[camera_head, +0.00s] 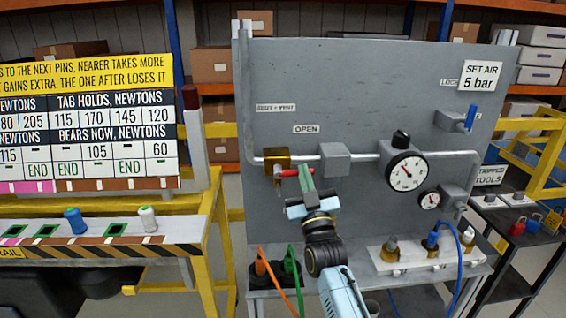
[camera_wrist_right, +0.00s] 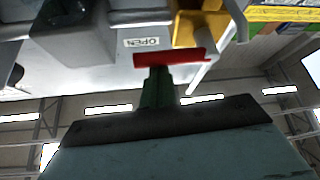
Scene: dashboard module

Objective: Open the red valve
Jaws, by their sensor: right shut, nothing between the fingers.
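The red valve handle (camera_head: 289,173) lies roughly level just below the brass valve body (camera_head: 277,158), on the pipe of the grey panel. In the right wrist view the red handle (camera_wrist_right: 170,58) crosses just beyond my fingertips, and the brass-yellow body (camera_wrist_right: 198,28) is behind it. My right gripper (camera_head: 304,178) is shut with nothing between its green fingers, its tips at the handle's right end. In the wrist view the right gripper (camera_wrist_right: 157,72) meets the handle's edge; I cannot tell whether it touches. My left gripper is out of view.
An "OPEN" label (camera_head: 306,129) is above the pipe. A grey block (camera_head: 334,160), a large gauge (camera_head: 407,170) and a blue lever (camera_head: 470,118) are to the right. Orange and green cables (camera_head: 291,262) hang below left. A yellow-framed bench (camera_head: 205,235) stands left.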

